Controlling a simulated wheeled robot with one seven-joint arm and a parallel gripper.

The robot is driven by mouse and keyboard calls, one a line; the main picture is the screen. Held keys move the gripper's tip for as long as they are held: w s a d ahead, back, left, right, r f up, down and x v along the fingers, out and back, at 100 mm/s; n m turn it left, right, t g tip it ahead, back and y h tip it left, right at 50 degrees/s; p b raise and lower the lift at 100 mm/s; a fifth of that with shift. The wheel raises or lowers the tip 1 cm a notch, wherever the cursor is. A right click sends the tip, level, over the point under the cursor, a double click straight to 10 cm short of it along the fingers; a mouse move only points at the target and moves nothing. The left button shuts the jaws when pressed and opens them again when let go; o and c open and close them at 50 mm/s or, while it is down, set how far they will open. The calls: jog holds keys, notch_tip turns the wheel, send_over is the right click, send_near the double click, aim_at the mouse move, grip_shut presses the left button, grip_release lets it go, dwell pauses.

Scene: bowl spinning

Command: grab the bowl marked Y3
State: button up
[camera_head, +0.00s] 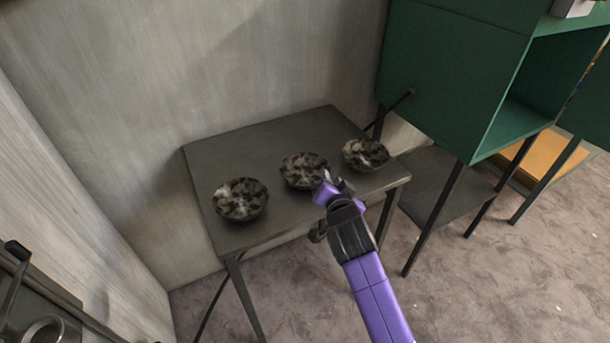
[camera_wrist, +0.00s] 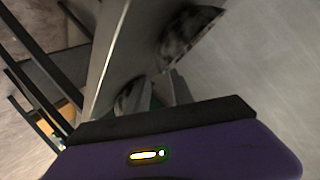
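Three dark bowls with a mottled grey-white pattern stand upright in a row on a grey table (camera_head: 262,142): a left bowl (camera_head: 240,199), a middle bowl (camera_head: 303,170) and a right bowl (camera_head: 366,154). No Y3 mark is legible on any of them. My gripper (camera_head: 333,182) is at the table's front edge, just right of and in front of the middle bowl. In the wrist view, my gripper (camera_wrist: 163,92) shows two fingers apart with nothing clearly held. One bowl (camera_wrist: 188,36) lies beyond the fingers, and part of another (camera_wrist: 128,97) shows beside the left finger.
A green cabinet (camera_head: 450,75) on dark legs stands right of the table, with a low dark shelf (camera_head: 445,185) beneath. A grey wall (camera_head: 240,70) stands behind the table. Floor (camera_head: 500,290) is clear at the front right. A dark rod (camera_head: 390,108) sticks out near the cabinet.

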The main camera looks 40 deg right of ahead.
aim_at(305, 174)
jog(key=shift+x, duration=1.9)
jog(key=shift+w+a, duration=0.15)
jog(key=shift+c, duration=0.5)
grip_shut()
jog(key=shift+f, duration=0.15)
